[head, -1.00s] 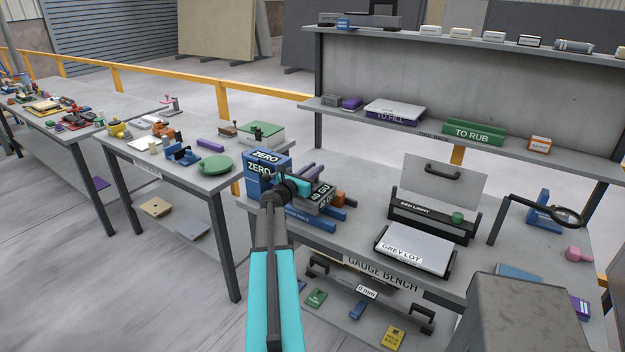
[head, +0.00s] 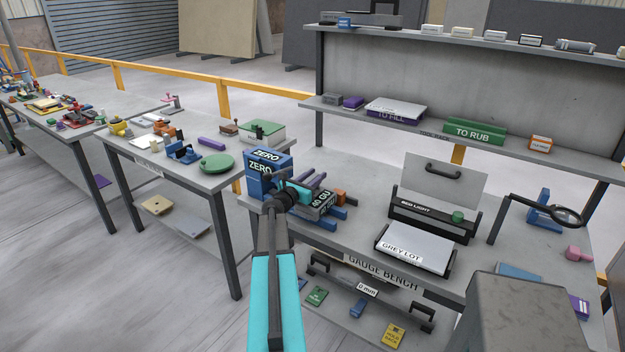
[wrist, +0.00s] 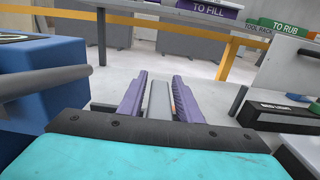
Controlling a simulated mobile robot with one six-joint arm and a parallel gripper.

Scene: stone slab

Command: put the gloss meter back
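The gloss meter (head: 322,202) is a grey block with a "40 GU" label, at the left end of the gauge bench. My gripper (head: 313,184) has purple fingers, one on each side of it. In the wrist view the fingers of my gripper (wrist: 160,98) close on the meter's narrow grey body (wrist: 159,101). The meter is low over a blue holder (head: 322,224) with forward prongs. My arm hides part of the holder, so I cannot tell whether the meter rests on it.
A blue "ZERO" block (head: 265,170) stands close to the left of my gripper. An orange piece (head: 346,198) lies just right of the meter. The bed light (head: 430,218) and grey lot tray (head: 415,250) stand farther right. A shelf (head: 420,127) runs behind.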

